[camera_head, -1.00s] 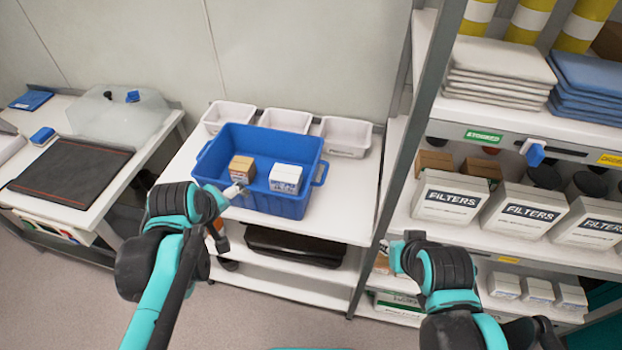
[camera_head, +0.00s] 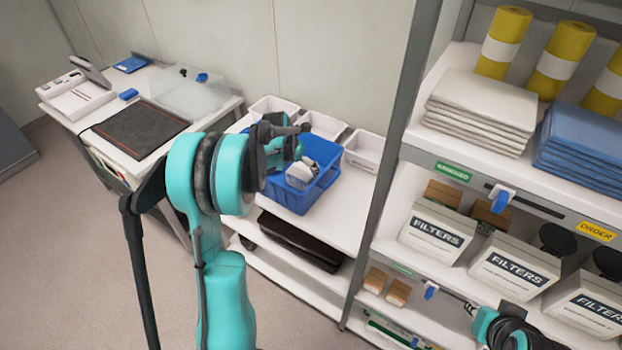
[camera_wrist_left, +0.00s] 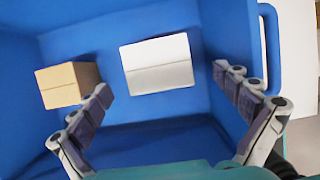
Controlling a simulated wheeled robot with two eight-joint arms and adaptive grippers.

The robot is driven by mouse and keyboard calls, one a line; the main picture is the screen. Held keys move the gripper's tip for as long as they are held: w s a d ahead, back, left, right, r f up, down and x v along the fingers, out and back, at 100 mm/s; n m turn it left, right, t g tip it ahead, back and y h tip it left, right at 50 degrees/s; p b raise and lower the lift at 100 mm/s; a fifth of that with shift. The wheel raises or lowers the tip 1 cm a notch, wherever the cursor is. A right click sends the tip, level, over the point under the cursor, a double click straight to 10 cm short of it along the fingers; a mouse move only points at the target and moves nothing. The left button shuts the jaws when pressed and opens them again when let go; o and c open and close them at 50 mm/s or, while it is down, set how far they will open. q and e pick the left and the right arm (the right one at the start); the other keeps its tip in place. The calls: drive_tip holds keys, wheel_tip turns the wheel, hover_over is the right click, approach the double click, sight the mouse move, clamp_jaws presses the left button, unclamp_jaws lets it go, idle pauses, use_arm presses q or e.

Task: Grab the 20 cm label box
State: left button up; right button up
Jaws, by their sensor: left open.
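A white box (camera_head: 302,176) lies in the blue bin (camera_head: 292,201) on the middle table. In the left wrist view the white box (camera_wrist_left: 158,65) is in the bin, right of a brown box (camera_wrist_left: 68,84). In the head view, my left arm hides the brown box. My left gripper (camera_head: 292,148) is over the bin; in the wrist view its fingers (camera_wrist_left: 161,80) are spread and empty, with the white box ahead between them. I cannot read which box bears a 20 cm label. My right gripper (camera_head: 458,299) is small at the lower right, by the shelf; its jaws are unclear.
White trays (camera_head: 366,150) stand behind the bin. A black case (camera_head: 300,243) lies on the lower shelf. The rack at right holds filter boxes (camera_head: 434,233), yellow rolls (camera_head: 503,42) and folded stacks (camera_head: 480,108). The left table carries a dark mat (camera_head: 138,130).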

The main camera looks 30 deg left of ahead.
sight(300, 172)
use_arm(q)
drive_tip(key=shift+b+x, duration=0.4)
drive_tip(key=shift+x, duration=0.7)
drive_tip(key=x, duration=0.1)
drive_tip(key=b+x, duration=0.1)
drive_tip(key=x, duration=0.1)
drive_tip(key=b+x, duration=0.1)
drive_tip(key=shift+s+a+f, duration=0.2)
drive_tip(key=shift+s+f, duration=0.05)
drive_tip(key=shift+f, duration=0.15)
drive_tip(key=shift+w+f+b, duration=0.15)
drive_tip(key=shift+f+b, duration=0.05)
drive_tip(key=shift+b, duration=0.1)
drive_tip(key=shift+r, duration=0.15)
drive_tip(key=c, duration=1.2)
